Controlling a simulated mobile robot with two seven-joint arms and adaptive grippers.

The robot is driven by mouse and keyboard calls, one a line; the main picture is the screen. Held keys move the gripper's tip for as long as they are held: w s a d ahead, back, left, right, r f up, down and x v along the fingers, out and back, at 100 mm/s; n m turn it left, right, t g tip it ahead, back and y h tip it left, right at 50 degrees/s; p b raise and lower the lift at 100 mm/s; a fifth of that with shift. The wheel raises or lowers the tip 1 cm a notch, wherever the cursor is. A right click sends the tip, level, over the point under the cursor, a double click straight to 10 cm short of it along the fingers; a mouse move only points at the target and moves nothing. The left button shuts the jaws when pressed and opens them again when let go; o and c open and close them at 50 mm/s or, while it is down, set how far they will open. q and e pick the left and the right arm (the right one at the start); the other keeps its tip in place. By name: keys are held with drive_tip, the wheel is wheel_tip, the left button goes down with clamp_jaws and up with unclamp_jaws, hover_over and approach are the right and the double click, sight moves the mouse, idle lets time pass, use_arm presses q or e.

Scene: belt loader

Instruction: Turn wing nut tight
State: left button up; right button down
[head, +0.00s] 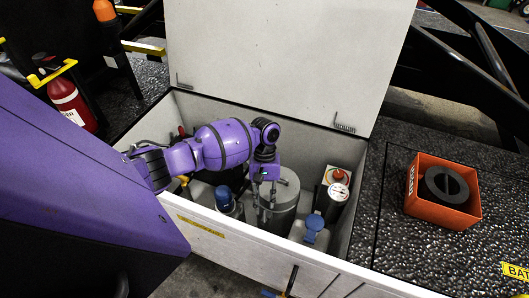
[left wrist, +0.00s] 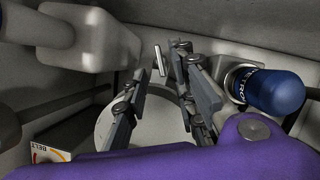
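My left gripper (head: 264,205) points down inside the white open box, beside the grey cylinder (head: 285,196). In the left wrist view its two fingers (left wrist: 160,75) stand apart with a gap between them. A small, thin pale piece (left wrist: 159,60) shows in that gap near the tips; it may be a wing of the wing nut, but I cannot tell. No contact between it and the fingers is clear. In the head view the wing nut cannot be made out. The top of the pale cylinder (left wrist: 158,125) lies behind the fingers. My right gripper is not in view.
A blue-capped bottle (head: 225,199) stands left of the gripper and shows close to it in the left wrist view (left wrist: 274,92). A blue-capped container (head: 315,226) and a gauge (head: 338,192) stand right. The raised lid (head: 290,60) is behind. An orange box (head: 420,207) sits outside.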

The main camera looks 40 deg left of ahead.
use_arm(q)
drive_tip(key=v, duration=0.6)
drive_tip(key=shift+r, duration=0.35)
drive_tip(key=shift+w+a, duration=0.1)
drive_tip(key=shift+w, duration=0.05)
